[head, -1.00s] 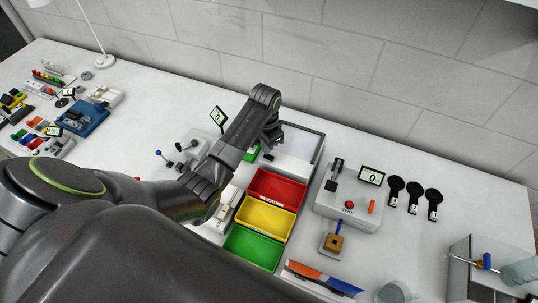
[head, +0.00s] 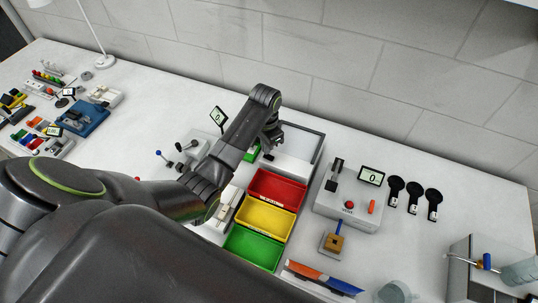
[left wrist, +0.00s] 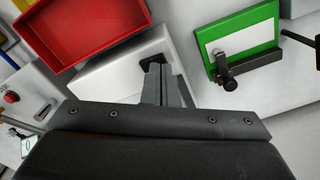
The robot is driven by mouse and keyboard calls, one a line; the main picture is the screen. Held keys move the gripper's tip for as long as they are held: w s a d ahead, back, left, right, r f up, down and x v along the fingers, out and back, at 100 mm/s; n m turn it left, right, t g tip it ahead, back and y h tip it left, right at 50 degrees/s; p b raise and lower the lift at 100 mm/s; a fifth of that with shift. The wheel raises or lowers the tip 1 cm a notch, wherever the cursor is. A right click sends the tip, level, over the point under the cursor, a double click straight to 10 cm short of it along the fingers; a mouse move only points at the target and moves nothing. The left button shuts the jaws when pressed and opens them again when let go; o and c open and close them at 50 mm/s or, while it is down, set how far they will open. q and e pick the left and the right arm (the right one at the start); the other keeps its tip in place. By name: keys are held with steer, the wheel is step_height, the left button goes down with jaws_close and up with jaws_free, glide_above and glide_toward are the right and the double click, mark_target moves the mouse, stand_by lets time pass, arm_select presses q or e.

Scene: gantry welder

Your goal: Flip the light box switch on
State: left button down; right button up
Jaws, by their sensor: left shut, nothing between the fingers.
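The light box (head: 312,140) stands behind the red bin in the head view, with a grey panel on top and a white front face. Its white body (left wrist: 105,82) also shows in the left wrist view. A small black switch (left wrist: 150,58) sits on that white face. My left gripper (head: 268,153) is at the near left end of the light box. In the left wrist view its shut fingers (left wrist: 155,70) are empty, with their tips right at the switch and hiding part of it. I cannot tell whether they touch it. My right gripper is not in view.
Red (head: 276,188), yellow (head: 263,217) and green (head: 252,246) bins stand in front of the light box. A green frame with a black clamp (left wrist: 245,50) is beside the fingers. A grey device with a display (head: 345,206) stands to the right.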

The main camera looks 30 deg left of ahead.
arm_select(q)
steer(key=shift+f+b, duration=0.35)
steer(key=shift+f, duration=0.55)
stand_by(0.8)
steer(key=shift+r+p, duration=0.95)
steer(key=shift+r, duration=2.55)
